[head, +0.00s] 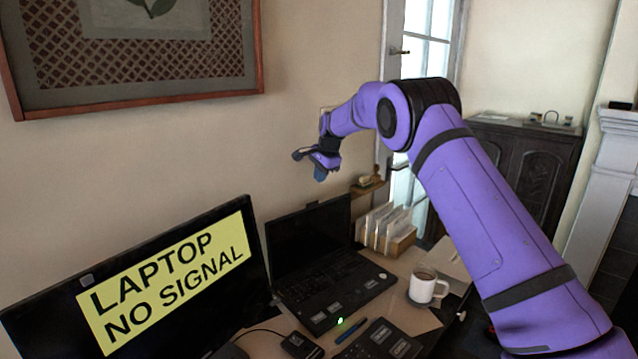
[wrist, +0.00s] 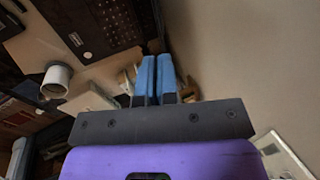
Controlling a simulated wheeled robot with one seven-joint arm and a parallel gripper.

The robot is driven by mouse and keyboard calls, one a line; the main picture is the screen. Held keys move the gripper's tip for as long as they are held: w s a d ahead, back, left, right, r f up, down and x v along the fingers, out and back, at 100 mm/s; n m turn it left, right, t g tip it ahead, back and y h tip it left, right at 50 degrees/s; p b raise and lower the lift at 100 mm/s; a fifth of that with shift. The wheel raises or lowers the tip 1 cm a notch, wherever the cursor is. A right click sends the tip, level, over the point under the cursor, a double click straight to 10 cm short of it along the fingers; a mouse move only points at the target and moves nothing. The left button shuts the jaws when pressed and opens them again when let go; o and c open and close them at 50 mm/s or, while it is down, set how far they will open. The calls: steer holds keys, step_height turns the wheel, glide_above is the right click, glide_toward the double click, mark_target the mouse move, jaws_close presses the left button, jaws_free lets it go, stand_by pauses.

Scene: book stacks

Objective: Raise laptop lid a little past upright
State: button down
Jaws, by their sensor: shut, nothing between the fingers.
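The black laptop stands on the desk with its lid (head: 308,236) raised, near upright or leaning slightly back; I cannot tell the exact angle. Its dark screen faces the head camera. The keyboard base (head: 335,286) lies flat in front of it. In the wrist view the keyboard base (wrist: 98,28) shows at the top left. My gripper (head: 320,174) is above the lid's top edge, near the wall, and apart from the lid. In the wrist view its blue fingers (wrist: 156,75) are close together, with nothing held.
A monitor (head: 150,285) reading "LAPTOP NO SIGNAL" stands left of the laptop. A letter holder (head: 402,243) with envelopes is at its right, and a white mug (head: 424,288) is nearer. A phone-like black device (head: 380,340) and a blue pen (head: 351,331) lie in front. A framed picture (head: 135,98) hangs above.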

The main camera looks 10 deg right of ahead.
steer(key=s+d+f+t+y, duration=0.2)
steer(key=s+d+f+t, duration=0.25)
steer(key=s, duration=0.45)
glide_toward(313, 206)
steer(key=x, duration=0.6)
steer(key=shift+s+f, duration=0.4)
steer(key=shift+w+a, duration=0.2)
steer(key=shift+w, duration=0.3)
steer(key=shift+w+a, duration=0.25)
steer(key=shift+w, duration=0.25)
steer(key=shift+w+a, duration=0.3)
steer(key=shift+w, duration=0.25)
